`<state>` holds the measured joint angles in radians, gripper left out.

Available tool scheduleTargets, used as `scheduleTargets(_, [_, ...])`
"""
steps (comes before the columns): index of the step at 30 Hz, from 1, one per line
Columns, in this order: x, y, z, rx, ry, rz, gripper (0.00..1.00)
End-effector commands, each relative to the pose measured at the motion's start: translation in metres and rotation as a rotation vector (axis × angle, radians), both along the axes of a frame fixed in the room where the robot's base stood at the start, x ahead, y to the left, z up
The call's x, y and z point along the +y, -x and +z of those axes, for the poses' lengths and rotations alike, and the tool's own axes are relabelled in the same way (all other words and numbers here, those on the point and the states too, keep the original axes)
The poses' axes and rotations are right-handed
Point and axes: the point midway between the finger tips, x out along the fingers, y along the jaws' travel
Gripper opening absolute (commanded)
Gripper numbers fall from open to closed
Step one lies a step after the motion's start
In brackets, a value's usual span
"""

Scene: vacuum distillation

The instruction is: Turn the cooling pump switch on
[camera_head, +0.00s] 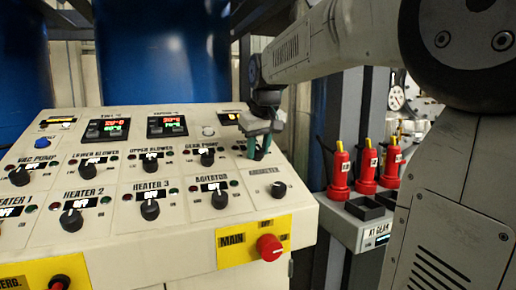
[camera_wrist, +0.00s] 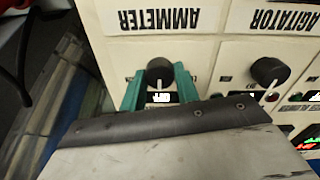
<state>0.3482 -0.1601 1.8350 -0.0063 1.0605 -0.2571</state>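The cooling pump switch (camera_wrist: 158,70) is a black round knob in the upper row, above the ammeter label. Its name label is hidden, and the display by it seems to read OFF in the wrist view. My gripper (camera_wrist: 160,70) has green fingers, one on each side of the knob, with small gaps visible. It is open around the knob. In the head view my gripper (camera_head: 259,150) points down at the right end of the upper row and largely hides this knob. Whether the fingers touch the knob or panel I cannot tell.
The cream panel (camera_head: 120,265) holds several similar knobs close by: gear pump (camera_head: 207,157), agitator (camera_head: 219,199) and ammeter (camera_head: 277,189). A red main knob (camera_head: 269,247) sits at the front edge. Red bottles (camera_head: 340,172) stand in a rack to the right.

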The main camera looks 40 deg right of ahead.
Motion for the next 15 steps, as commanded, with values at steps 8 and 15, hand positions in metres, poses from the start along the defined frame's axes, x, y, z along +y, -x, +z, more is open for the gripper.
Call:
scheduleTargets(8, [0.0001,0.0,0.0004,-0.001,-0.002,-0.005,0.09])
scheduleTargets(15, [0.0002,-0.0001,0.0006,-0.008,-0.025,-0.067,0.09])
